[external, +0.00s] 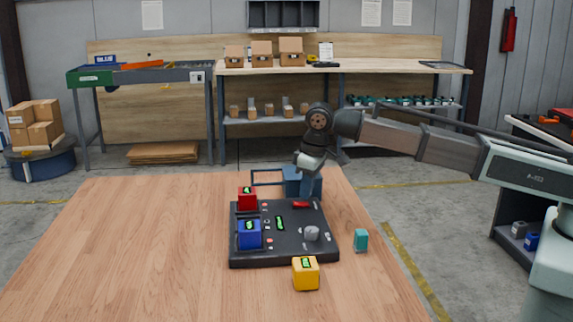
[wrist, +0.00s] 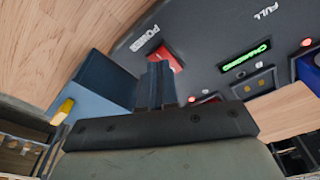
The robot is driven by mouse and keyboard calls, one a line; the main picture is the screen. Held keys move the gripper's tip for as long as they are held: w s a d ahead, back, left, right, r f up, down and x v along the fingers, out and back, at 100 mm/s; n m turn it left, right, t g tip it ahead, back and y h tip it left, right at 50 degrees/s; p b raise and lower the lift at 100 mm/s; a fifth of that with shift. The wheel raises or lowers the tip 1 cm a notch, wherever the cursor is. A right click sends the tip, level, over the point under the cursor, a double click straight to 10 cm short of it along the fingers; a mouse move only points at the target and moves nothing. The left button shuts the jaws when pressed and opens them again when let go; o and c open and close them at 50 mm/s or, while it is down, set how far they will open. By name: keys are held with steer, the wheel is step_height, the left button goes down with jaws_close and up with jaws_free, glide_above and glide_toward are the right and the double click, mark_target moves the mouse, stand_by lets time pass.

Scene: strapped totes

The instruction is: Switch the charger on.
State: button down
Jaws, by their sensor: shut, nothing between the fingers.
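The charger (external: 280,252) is a dark board on the wooden table. Its red power switch (external: 301,205) is at the back right; the wrist view shows the switch (wrist: 168,58) beside a "POWER" label. A lit green display (wrist: 245,59) reads what looks like "CHARGING". My gripper (external: 306,192) is shut and empty, pointing down at the charger's back edge by the switch. In the wrist view its fingertips (wrist: 158,68) are right against or just short of the switch, covering part of it; I cannot tell whether they touch.
A red block (external: 247,200) and a blue block (external: 249,236) stand in the charger's left bays. A grey knob (external: 312,233) is at its front right. A yellow block (external: 306,275) and a teal block (external: 361,240) stand nearby. A blue tote (external: 291,182) is behind. The table's left is clear.

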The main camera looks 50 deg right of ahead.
mark_target(306, 204)
steer(key=shift+r, duration=2.75)
